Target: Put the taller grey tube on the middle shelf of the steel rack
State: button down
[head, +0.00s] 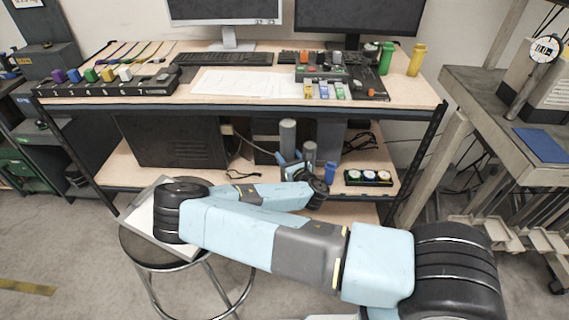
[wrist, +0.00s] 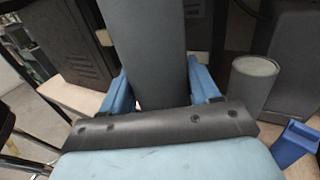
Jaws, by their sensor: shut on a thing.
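The taller grey tube (head: 288,134) is upright at the lower shelf under the workbench; it also fills the top middle of the wrist view (wrist: 148,45). My gripper (head: 291,160) is shut on it, with one blue finger on each side in the wrist view (wrist: 160,88). I cannot tell whether the tube's base, hidden by the gripper and arm, touches the shelf. A shorter grey tube (head: 309,151) stands just right of it, apart from the fingers, and shows in the wrist view (wrist: 252,82).
The workbench top (head: 420,92) is above the gripper. A round stool (head: 150,253) stands in front, left, below my arm.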

jog(key=w+f, duration=0.9)
jog(key=f, duration=0.2)
jog(key=shift+w+a, duration=0.35)
jog(key=shift+a, duration=0.05)
jog(key=shift+c, duration=1.2)
grip_release()
jog(key=v, duration=1.2)
